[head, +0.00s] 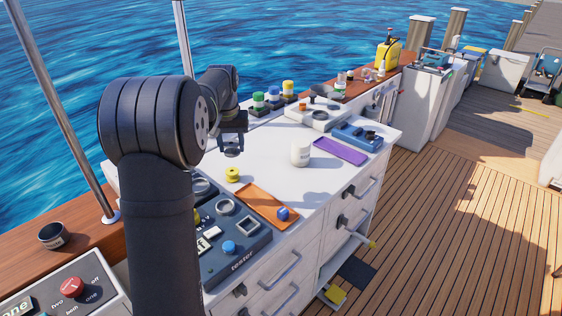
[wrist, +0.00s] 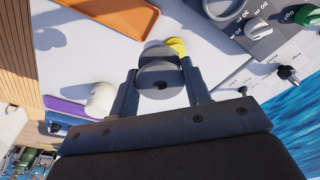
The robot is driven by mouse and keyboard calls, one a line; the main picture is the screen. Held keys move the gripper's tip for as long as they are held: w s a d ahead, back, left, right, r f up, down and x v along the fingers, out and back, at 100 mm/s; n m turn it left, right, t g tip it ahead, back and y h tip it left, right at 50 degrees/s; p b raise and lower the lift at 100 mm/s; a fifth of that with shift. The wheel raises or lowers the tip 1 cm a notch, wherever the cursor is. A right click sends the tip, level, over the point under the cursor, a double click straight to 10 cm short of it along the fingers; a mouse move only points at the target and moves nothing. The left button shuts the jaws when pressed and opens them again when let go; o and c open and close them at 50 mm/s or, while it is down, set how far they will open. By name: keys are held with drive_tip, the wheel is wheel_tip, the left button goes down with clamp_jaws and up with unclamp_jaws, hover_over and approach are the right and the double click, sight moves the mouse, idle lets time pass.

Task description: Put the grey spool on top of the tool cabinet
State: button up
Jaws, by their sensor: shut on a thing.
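The grey spool (wrist: 160,78) is between the two fingers of my gripper (wrist: 160,90) in the wrist view, with its round flange and centre hole facing the camera. In the head view my gripper (head: 231,147) hangs over the back left of the white cabinet top (head: 268,152), and the spool is hard to make out there. My gripper is shut on the spool, which appears held above the surface. The tool cabinet has a white top and several drawers with handles on its front (head: 340,215).
A yellow spool (head: 232,174) stands close below my gripper. Bare room lies around the cup.

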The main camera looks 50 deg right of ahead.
drive_tip(key=s+d+m, duration=0.2)
drive_tip(key=s+d, duration=0.5)
drive_tip(key=s, duration=0.6)
drive_tip(key=s+d+m, duration=0.2)
drive_tip(key=s+d, duration=0.5)
drive_tip(key=s, duration=0.6)
hover_over(299, 190)
drive_tip(key=f, duration=1.2)
drive_tip(key=shift+a, duration=0.3)
drive_tip(key=shift+f, duration=2)
drive_tip(key=shift+f, duration=0.15)
drive_tip(key=o, duration=1)
